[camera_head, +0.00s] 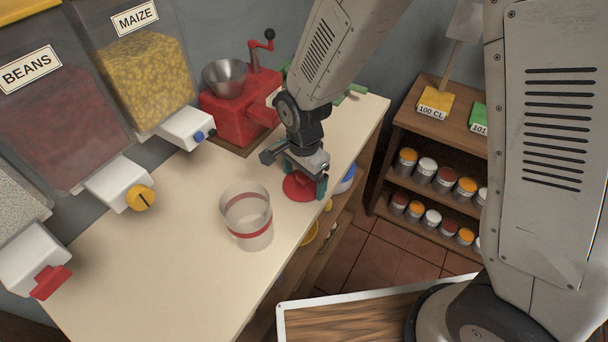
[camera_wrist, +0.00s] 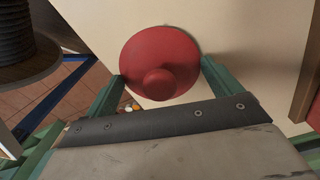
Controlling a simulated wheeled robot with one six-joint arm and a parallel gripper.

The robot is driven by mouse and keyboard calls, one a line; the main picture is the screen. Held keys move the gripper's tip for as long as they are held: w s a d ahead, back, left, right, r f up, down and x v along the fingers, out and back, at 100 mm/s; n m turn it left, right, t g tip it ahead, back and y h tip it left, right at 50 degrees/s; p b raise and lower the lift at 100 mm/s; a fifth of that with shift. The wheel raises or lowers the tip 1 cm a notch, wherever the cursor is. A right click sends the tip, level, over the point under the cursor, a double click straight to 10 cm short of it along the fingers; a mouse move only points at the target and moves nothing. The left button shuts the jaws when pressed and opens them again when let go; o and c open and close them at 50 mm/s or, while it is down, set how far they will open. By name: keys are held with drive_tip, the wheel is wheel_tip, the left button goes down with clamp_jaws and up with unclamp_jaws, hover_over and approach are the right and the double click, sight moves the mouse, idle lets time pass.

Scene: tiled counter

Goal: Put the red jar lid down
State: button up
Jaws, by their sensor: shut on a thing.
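The red jar lid (camera_head: 297,188) is round with a small knob, low over the counter's right part, near its edge. It also shows in the wrist view (camera_wrist: 158,50), top centre, knob toward me. My gripper (camera_head: 303,178) points down and is shut on the lid; in the wrist view its green fingers (camera_wrist: 165,76) lie on either side of it. I cannot tell whether the lid touches the counter. A clear jar with red bands (camera_head: 246,218) stands open and upright on the counter, left of and nearer than my gripper.
The pale counter (camera_head: 150,270) has free room at front left. Dispensers of beans (camera_head: 70,140) and maize (camera_head: 145,80) line the wall at left. A red grinder (camera_head: 235,115) stands at the back. Beyond the counter's right edge is a shelf with several cans (camera_head: 425,170).

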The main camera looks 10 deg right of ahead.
drive_tip(key=o, duration=0.7)
wheel_tip(320, 180, up, 12)
drive_tip(key=s+d+r+n, duration=0.5)
drive_tip(key=s+d+r, duration=0.3)
drive_tip(key=d+r, duration=0.4)
drive_tip(key=shift+s+d+r+n+t, duration=0.3)
drive_tip(key=shift+s+d+n, duration=0.65)
drive_tip(key=shift+s+d, duration=0.75)
drive_tip(key=shift+s+d+r+n+t, duration=0.1)
drive_tip(key=shift+s+d+r+n, duration=0.35)
drive_tip(key=shift+s+d+n, duration=1.2)
drive_tip(key=shift+s+d+r+n+t, duration=0.3)
drive_tip(key=shift+s+d, duration=0.7)
drive_tip(key=shift+s, duration=1.5)
